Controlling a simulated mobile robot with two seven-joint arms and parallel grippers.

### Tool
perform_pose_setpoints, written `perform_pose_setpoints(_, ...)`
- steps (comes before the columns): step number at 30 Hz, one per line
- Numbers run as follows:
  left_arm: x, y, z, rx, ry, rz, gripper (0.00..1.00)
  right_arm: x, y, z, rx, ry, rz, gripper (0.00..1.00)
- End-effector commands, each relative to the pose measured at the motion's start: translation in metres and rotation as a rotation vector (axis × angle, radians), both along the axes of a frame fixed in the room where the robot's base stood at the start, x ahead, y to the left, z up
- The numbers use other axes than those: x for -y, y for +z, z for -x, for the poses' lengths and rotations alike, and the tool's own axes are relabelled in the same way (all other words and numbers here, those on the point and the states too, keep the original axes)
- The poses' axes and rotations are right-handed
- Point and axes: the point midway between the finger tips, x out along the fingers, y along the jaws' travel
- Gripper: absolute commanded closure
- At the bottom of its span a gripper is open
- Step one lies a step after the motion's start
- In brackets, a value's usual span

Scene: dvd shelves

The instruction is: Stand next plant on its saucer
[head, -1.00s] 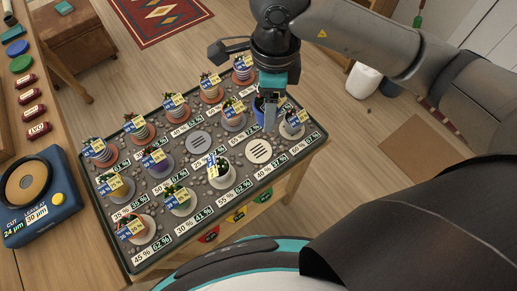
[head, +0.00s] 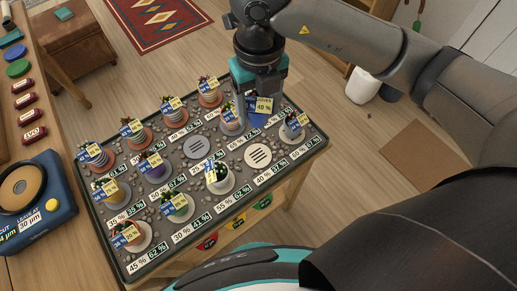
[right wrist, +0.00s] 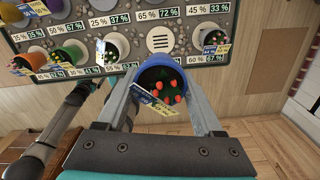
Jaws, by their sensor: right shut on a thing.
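My right gripper (head: 255,112) is shut on a blue pot (head: 257,121) holding a plant, above the far right part of the tray. A label reading 40 % shows on it. In the right wrist view the pot (right wrist: 146,76) sits between the two fingers; its plant (right wrist: 168,90) is green with red buds. A bare pale slotted saucer (head: 258,156) lies nearer the front than the pot, and it also shows in the right wrist view (right wrist: 160,40). A bare grey slotted saucer (head: 197,148) lies to its left. My left gripper is not in view.
The pebbled tray (head: 150,262) carries several potted plants on saucers with percent labels. A white-potted cactus (head: 220,178) and a grey pot (head: 292,130) stand beside the pale saucer. A blue device (head: 35,205) lies on the left bench. Open floor is at the right.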

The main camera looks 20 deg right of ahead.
Motion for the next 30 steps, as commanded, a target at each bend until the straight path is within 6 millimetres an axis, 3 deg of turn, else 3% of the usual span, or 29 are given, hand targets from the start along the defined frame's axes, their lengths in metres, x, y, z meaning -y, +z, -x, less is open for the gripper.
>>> perform_pose_setpoints(1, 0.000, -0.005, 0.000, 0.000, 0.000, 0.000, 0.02, 0.001, -0.019, 0.001, -0.006, -0.001, 0.003, 0.99)
perform_pose_setpoints(6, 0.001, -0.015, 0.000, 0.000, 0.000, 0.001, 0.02, 0.001, -0.065, 0.001, -0.006, -0.001, 0.003, 0.99)
perform_pose_setpoints(12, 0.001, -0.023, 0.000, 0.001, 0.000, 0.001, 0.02, 0.000, -0.106, 0.000, -0.002, 0.002, 0.001, 0.99)
perform_pose_setpoints(20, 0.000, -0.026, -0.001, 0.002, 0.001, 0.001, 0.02, 0.000, -0.125, 0.000, -0.001, 0.003, 0.001, 0.99)
perform_pose_setpoints(27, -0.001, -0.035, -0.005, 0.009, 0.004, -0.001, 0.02, 0.000, -0.159, 0.000, -0.001, 0.002, 0.001, 0.99)
perform_pose_setpoints(30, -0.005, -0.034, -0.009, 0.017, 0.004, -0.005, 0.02, 0.000, -0.161, 0.000, 0.001, 0.003, 0.001, 0.99)
